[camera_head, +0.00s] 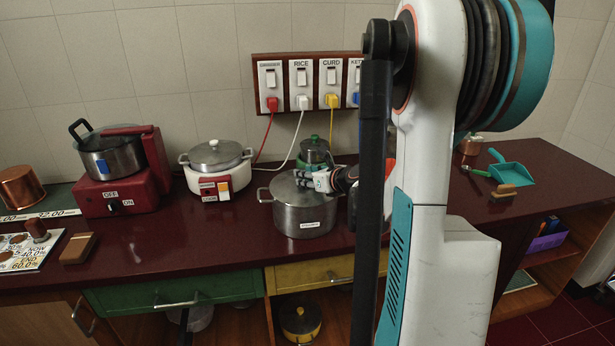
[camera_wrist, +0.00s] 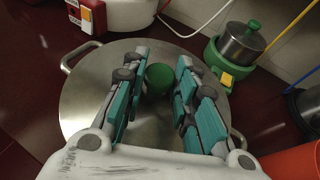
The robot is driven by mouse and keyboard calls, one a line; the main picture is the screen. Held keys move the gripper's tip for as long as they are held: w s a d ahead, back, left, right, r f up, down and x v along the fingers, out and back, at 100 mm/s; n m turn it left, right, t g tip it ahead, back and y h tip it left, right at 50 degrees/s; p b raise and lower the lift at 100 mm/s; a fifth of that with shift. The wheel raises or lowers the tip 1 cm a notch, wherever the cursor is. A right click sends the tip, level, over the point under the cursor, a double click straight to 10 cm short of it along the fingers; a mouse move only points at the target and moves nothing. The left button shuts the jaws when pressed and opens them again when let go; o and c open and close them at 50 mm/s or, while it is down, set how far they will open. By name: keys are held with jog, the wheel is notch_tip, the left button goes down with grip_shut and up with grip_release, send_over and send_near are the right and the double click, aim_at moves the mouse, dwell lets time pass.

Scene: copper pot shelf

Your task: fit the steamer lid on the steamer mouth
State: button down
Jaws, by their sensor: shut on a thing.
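The steamer (camera_head: 303,218) is a steel pot with two side handles and a small white label, standing on the dark red counter. The steamer lid (camera_wrist: 95,95) is a round grey metal disc with a green knob (camera_wrist: 160,78). In the wrist view it covers the pot's mouth, with the pot handles showing beyond its edge. My gripper (camera_wrist: 160,73) is above the lid, its fingers on either side of the knob and shut on it. In the head view my gripper (camera_head: 304,180) reaches over the pot from the right. Whether the lid is fully seated is unclear.
A white rice cooker (camera_head: 217,168) stands left of the steamer. A small green-based pot (camera_head: 315,151) with a yellow switch stands behind it. A red cooker (camera_head: 122,180) is further left. Cords hang from the wall switch panel (camera_head: 315,82). A teal dustpan (camera_head: 512,171) lies right.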

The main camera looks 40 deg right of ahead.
jog(key=shift+f, duration=0.15)
jog(key=c, duration=1.2)
grip_release()
jog(key=v, duration=1.2)
